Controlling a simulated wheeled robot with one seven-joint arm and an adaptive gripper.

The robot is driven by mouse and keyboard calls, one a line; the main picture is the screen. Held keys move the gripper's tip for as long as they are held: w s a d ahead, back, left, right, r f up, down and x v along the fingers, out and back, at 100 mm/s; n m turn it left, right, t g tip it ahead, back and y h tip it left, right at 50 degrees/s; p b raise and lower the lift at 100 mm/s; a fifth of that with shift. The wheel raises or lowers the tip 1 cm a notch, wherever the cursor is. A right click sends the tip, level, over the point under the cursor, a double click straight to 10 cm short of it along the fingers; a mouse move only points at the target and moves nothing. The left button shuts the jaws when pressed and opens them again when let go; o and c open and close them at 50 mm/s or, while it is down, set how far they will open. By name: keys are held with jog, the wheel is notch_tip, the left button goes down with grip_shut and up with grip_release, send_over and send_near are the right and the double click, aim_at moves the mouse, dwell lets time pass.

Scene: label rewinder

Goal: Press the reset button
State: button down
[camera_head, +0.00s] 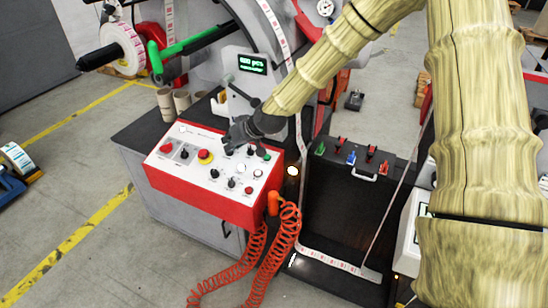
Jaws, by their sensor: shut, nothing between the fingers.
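The control panel (180,187) is a red box with a white sloped face on the machine's dark bench. Its face carries a red emergency stop on a yellow ring (205,156), a red button (166,148), a green button (266,156), another red button (249,190), white buttons and black knobs. The labels are too small to read, so I cannot tell which is the reset button. My gripper (231,147) is black, shut and empty. It is over the back part of the panel face, hiding some of it. I cannot tell whether it touches anything.
A green-lit display (252,65) stands behind the panel. An orange coiled hose (285,238) hangs at the panel's right front corner. A label strip runs down to the right, beside a black unit (345,205) with small coloured levers. Cardboard cores (182,101) stand at the back left.

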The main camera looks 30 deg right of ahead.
aim_at(241, 167)
jog(key=shift+d+r, duration=0.1)
jog(key=shift+d, duration=0.4)
jog(key=shift+d, duration=0.25)
jog(key=shift+w+d+f+b, duration=0.25)
jog(key=shift+f+b, duration=0.6)
jog(key=shift+f, duration=0.6)
jog(key=shift+w+d+f+b, duration=0.25)
jog(key=shift+f+b, duration=0.65)
jog(key=shift+f, duration=0.5)
jog(key=shift+w+d+f+b, duration=0.15)
jog(key=shift+d+f+b, duration=0.2)
jog(key=shift+f+b, duration=0.8)
jog(key=shift+f, duration=0.4)
jog(key=shift+d+f, duration=0.1)
jog(key=shift+f, duration=0.2)
